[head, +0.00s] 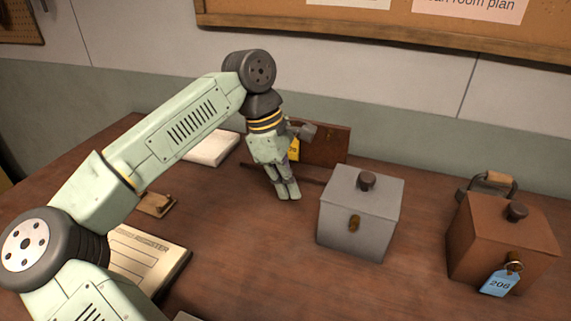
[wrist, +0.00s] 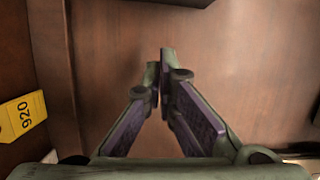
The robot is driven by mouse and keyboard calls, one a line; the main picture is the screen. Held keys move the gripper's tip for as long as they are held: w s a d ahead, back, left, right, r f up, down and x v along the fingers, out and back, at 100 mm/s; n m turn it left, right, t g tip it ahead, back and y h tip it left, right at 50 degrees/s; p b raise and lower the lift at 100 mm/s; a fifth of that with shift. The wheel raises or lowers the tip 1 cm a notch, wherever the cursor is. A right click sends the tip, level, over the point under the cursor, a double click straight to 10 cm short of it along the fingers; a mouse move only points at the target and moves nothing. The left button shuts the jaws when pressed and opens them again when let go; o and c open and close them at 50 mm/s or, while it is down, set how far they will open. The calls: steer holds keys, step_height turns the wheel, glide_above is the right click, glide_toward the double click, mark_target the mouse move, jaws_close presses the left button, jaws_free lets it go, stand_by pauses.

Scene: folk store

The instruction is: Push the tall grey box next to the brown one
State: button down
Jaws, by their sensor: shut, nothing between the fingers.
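The grey box (head: 345,230) stands upright on the table, with a dark knob on its lid and a brass keyhole plate on its front. The brown box (head: 478,245) stands to its right, with a knob and a blue tag reading 206. A clear gap of table separates the two boxes. My gripper (head: 289,194) is just left of the grey box, pointing down with its fingers together and empty. A small gap shows between the fingers and the box. The wrist view shows the closed fingers (wrist: 160,62) over bare wood.
A low brown wooden case (head: 327,145) with a yellow tag (wrist: 22,116) stands behind my gripper. A dark handled object (head: 488,185) is behind the brown box. A booklet (head: 150,258) and a small wooden piece (head: 157,204) lie left. The table (head: 415,270) is bare between the boxes.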

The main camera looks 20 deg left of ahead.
steer(key=x, duration=0.3)
steer(key=shift+d+f+p, duration=0.15)
steer(key=shift+f+p, duration=0.05)
steer(key=shift+p, duration=0.2)
steer(key=d+p, duration=0.1)
steer(key=d, duration=0.1)
steer(key=shift+d+r, duration=0.1)
steer(key=shift+d, duration=0.15)
steer(key=shift+w+d+p, duration=0.1)
steer(key=shift+d+p, duration=0.3)
steer(key=shift+d, duration=0.3)
steer(key=shift+d+f, duration=0.1)
steer(key=shift+f, duration=0.1)
steer(key=d+b, duration=0.2)
steer(key=d, duration=0.1)
steer(key=d+b, duration=0.2)
steer(key=d, duration=0.2)
steer(key=d+b, duration=0.2)
steer(key=d, duration=0.1)
steer(key=shift+w+d+f, duration=0.1)
steer(key=shift+w+d, duration=0.2)
steer(key=shift+d, duration=0.5)
